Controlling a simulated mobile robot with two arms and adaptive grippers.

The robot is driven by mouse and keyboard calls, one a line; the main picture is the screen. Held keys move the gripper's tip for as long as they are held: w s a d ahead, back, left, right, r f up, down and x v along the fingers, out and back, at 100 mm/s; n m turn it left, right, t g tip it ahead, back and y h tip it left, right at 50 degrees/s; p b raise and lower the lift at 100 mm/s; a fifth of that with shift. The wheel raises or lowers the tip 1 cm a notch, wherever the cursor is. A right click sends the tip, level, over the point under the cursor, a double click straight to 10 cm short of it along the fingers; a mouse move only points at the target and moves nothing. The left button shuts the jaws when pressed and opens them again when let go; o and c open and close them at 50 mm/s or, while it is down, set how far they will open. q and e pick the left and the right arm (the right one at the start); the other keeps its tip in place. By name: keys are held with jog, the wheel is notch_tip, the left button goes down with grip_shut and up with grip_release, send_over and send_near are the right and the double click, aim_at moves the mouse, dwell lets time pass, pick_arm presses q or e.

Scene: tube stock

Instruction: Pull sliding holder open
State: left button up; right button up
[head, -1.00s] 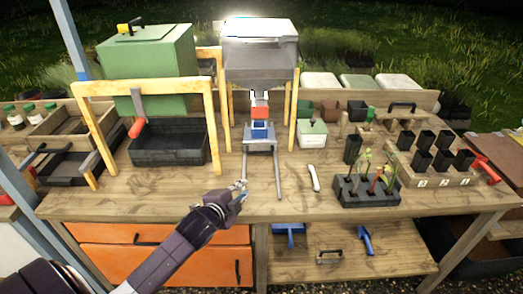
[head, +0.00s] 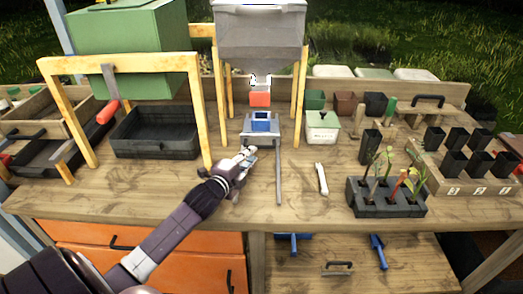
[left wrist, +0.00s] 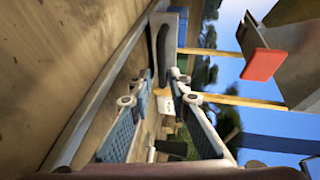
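The sliding holder (head: 262,138) is a grey plate on two metal rails, under a grey hopper with a red outlet. A blue square cup (head: 262,122) stands on it. My left gripper (head: 248,153) is just in front of the holder, slightly left of its middle, over the rails. In the left wrist view, the two blue-padded fingers (left wrist: 162,88) are apart with nothing between them. A dark curved handle (left wrist: 163,52) on the holder's grey front lies just beyond the fingertips, apparently not gripped. The gripper hides part of the left rail. My right gripper is not in view.
The hopper (head: 259,40) stands on yellow legs above the holder. A black tray (head: 155,145) and yellow frame (head: 45,85) are to the left. A white-handled tool (head: 322,179) and black seedling tray (head: 385,205) are to the right. The front tabletop is mostly clear.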

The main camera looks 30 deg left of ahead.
aim_at(259, 148)
pick_arm(q)
jog(key=shift+w, duration=0.45)
jog(key=shift+p+x, duration=0.3)
jog(key=shift+x, duration=2.75)
grip_shut()
